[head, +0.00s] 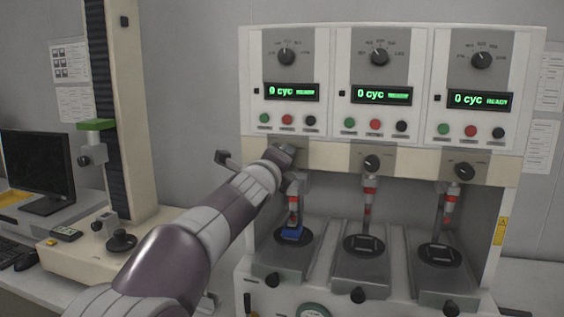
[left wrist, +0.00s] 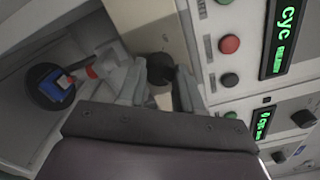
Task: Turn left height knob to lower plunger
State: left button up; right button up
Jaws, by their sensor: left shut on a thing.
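My left gripper (head: 285,158) is at the front of the left station, at the height of the other stations' height knobs. In the left wrist view its fingers (left wrist: 160,90) are shut on the black left height knob (left wrist: 160,68). The hand hides this knob in the head view. The left plunger (head: 294,200), with red and white bands, points down at a blue block (head: 291,233) on the round black pad below. The blue block also shows in the left wrist view (left wrist: 57,84), close to the plunger tip; contact is unclear. My right gripper is not in view.
The middle height knob (head: 372,162) and right height knob (head: 464,171) sit to the right. Displays, coloured buttons and upper dials, such as the left dial (head: 286,57), are above. A tall test stand (head: 130,110) and a monitor (head: 38,165) stand at left.

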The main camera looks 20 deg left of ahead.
pick_arm(q)
jog(key=shift+f, duration=0.15)
jog(key=o, duration=1)
jog(key=shift+o, duration=0.2)
jog(key=s+b, duration=0.1)
jog(key=s, duration=1.1)
jog(key=shift+s+a+b, duration=0.2)
jog(key=shift+s+b, duration=0.1)
jog(key=shift+s, duration=0.05)
